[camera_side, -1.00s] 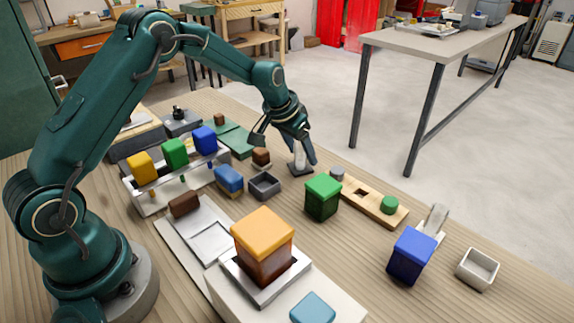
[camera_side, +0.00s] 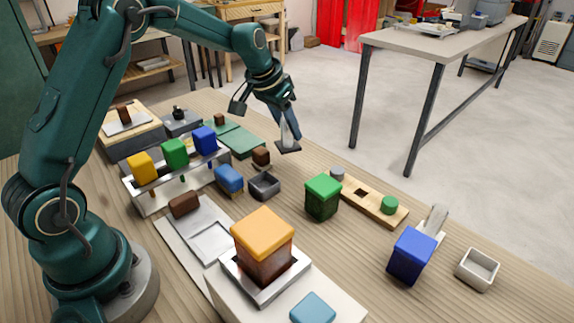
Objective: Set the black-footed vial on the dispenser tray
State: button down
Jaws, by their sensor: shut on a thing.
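My gripper (camera_side: 286,124) is shut on the black-footed vial and holds it above the far side of the wooden table. The vial (camera_side: 287,134) is clear and roughly upright, with its square black foot (camera_side: 288,147) below the fingers. Its upper part is partly hidden by the fingers. A pale metal stand (camera_side: 150,204) at the left carries yellow, green and blue blocks above a tray-like base; it looks like the dispenser tray. My gripper and the vial are to the right of it and apart from it.
A blue block (camera_side: 229,178), a small dark open box (camera_side: 264,186) and a brown block (camera_side: 261,155) stand between the vial and the stand. A green-lidded jar (camera_side: 322,197) and an orange-lidded jar (camera_side: 263,247) stand nearer the camera. Green mats (camera_side: 240,142) lie behind.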

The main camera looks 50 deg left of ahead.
jog(key=s+a+r, duration=0.5)
jog(key=a, duration=0.2)
jog(key=s+d+f+n+g+y, duration=0.2)
jog(key=s+d+f+n+y, duration=0.15)
jog(key=s+d+n, duration=0.6)
jog(key=s+d+n+g, duration=0.5)
jog(key=s+n, duration=0.5)
jog(key=n, duration=0.3)
jog(key=shift+y, duration=0.45)
jog(key=shift+s+a+f, duration=0.1)
jog(key=shift+a+f, duration=0.05)
jog(key=shift+f, duration=1.3)
jog(key=shift+s+a+f, duration=0.1)
jog(key=shift+f, duration=1.35)
jog(key=shift+c, duration=2.1)
grip_release()
